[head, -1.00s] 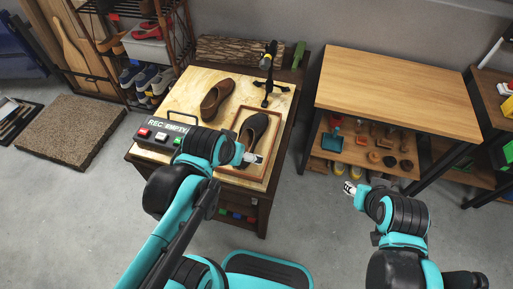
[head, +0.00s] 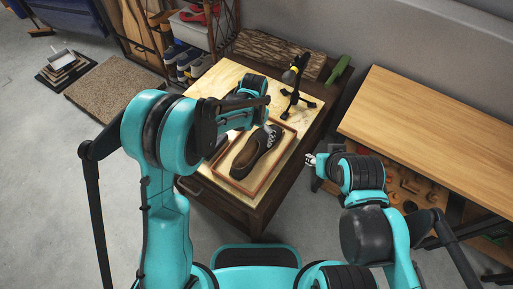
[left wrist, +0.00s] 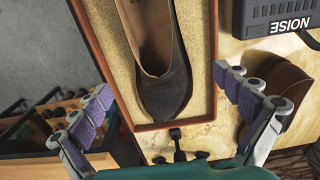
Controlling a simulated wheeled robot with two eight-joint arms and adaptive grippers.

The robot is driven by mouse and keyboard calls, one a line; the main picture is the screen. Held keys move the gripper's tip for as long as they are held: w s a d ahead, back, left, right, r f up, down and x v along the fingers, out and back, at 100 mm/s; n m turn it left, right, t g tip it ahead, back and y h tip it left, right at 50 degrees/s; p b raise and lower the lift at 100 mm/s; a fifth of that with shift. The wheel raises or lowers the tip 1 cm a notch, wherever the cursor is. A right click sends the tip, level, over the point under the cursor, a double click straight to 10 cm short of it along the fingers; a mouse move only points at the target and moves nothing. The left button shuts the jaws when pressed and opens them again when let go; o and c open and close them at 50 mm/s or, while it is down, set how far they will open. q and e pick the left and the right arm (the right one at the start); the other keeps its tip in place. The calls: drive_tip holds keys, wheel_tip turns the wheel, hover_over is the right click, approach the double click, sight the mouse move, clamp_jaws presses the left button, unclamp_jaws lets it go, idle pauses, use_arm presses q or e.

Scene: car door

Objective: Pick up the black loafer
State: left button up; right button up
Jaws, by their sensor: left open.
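The black loafer (head: 250,158) lies in a shallow wooden tray (head: 236,186) on the workbench. Its dark toe and tan insole show in the left wrist view (left wrist: 165,90), toe toward the gripper. My left gripper (head: 270,131) is over the shoe's toe end in the head view. In the left wrist view its open fingers (left wrist: 162,84) stand on either side of the tray, with nothing between the pads touching the shoe. My right gripper (head: 311,160) hangs to the right of the bench, apart from the loafer; its finger opening is too small to judge.
A black tripod stand (head: 297,95) stands behind the tray. A brown shoe (left wrist: 283,88) and a dark labelled box (left wrist: 280,15) lie beside the tray. A wooden table (head: 430,120) stands to the right and a shoe rack (head: 190,50) behind left.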

sight(256, 146)
use_arm(q)
drive_tip(key=f, duration=0.1)
drive_tip(key=f+b, duration=0.1)
drive_tip(key=f, duration=0.1)
drive_tip(key=shift+w+d, duration=0.1)
drive_tip(key=shift+d, duration=0.1)
wheel_tip(256, 146, down, 5)
drive_tip(key=b, duration=0.2)
drive_tip(key=shift+w+d+b, duration=0.1)
drive_tip(key=shift+d+b, duration=0.05)
drive_tip(key=shift+b, duration=0.15)
drive_tip(key=c, duration=1.8)
drive_tip(key=shift+r, duration=0.2)
